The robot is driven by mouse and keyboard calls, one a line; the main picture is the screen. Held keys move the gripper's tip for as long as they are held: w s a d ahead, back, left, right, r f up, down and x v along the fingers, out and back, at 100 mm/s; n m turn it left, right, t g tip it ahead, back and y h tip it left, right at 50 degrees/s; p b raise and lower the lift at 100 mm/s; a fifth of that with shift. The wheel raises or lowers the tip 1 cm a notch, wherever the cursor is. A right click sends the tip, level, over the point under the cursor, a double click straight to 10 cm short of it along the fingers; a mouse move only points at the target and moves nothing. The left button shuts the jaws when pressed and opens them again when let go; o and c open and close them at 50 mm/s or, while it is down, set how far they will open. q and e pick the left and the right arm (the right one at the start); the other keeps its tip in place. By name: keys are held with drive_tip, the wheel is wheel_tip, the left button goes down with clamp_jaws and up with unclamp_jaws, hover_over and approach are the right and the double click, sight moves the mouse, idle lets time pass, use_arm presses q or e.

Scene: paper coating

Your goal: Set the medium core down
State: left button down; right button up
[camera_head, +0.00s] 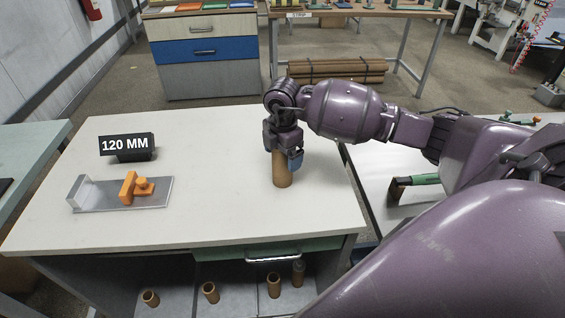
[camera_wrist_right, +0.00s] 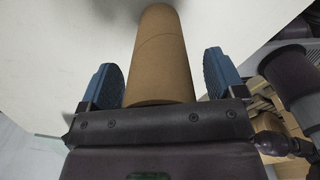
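The brown cardboard core (camera_head: 282,172) stands upright on the white tabletop (camera_head: 215,205), near its right side. My right gripper (camera_head: 284,155) is over the core's upper part, with a blue finger beside it. In the right wrist view the core (camera_wrist_right: 160,60) lies between the two blue fingers (camera_wrist_right: 165,80). A narrow gap shows on each side, so the gripper looks open around the core. The core's top end is hidden by the gripper. My left gripper is not in view.
A "120 MM" sign (camera_head: 127,146) and a metal plate with an orange stop (camera_head: 120,195) are on the table's left. Several cores (camera_head: 210,292) stand on the shelf below. The table's middle is clear. A second table (camera_head: 375,185) is at right.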

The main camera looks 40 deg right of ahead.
drive_tip(key=shift+r, duration=0.1)
drive_tip(key=c, duration=1.1)
